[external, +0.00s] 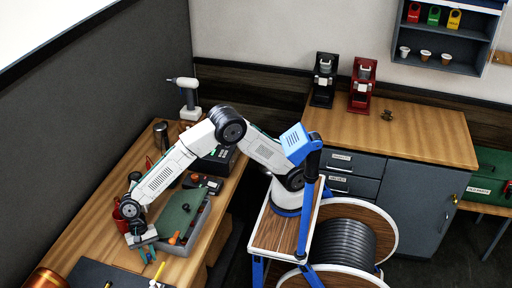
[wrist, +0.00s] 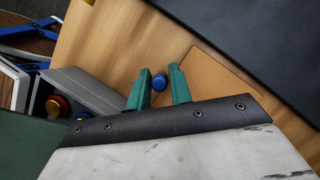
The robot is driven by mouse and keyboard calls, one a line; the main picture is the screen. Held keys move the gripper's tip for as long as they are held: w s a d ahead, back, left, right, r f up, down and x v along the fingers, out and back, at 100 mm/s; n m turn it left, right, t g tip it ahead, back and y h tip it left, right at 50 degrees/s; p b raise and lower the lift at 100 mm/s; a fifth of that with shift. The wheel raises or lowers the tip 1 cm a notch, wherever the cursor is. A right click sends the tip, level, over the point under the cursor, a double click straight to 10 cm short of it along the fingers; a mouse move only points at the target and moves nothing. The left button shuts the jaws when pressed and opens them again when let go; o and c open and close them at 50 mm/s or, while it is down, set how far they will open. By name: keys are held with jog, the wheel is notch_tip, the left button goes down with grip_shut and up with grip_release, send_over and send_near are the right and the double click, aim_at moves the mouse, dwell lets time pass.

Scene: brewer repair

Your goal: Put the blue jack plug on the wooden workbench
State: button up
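The blue jack plug (wrist: 159,82) shows in the wrist view between the two green fingers of my gripper (wrist: 160,80), filling the gap between them. My gripper is shut on it. Its lower end and its height above the wood are hard to tell. In the external view my gripper (external: 146,250) points down over the front part of the wooden workbench (external: 75,233), just left of a grey bin. The plug cannot be made out there. Bare wood of the workbench (wrist: 175,35) lies around the fingertips in the wrist view.
The grey bin (wrist: 90,88) holds red, gold and blue round parts (wrist: 57,106); a green panel (external: 182,212) lies over it. A dark mat (external: 98,274) and a copper cylinder (external: 45,279) are near the front. A flat brown piece (wrist: 215,75) lies beside the fingers.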

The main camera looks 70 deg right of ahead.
jog(key=shift+o, duration=0.9)
jog(key=shift+r, duration=0.1)
jog(key=shift+r, duration=0.25)
jog(key=v, duration=1.1)
jog(key=shift+r, duration=0.3)
jog(key=shift+w+d, duration=0.15)
jog(key=shift+d, duration=0.05)
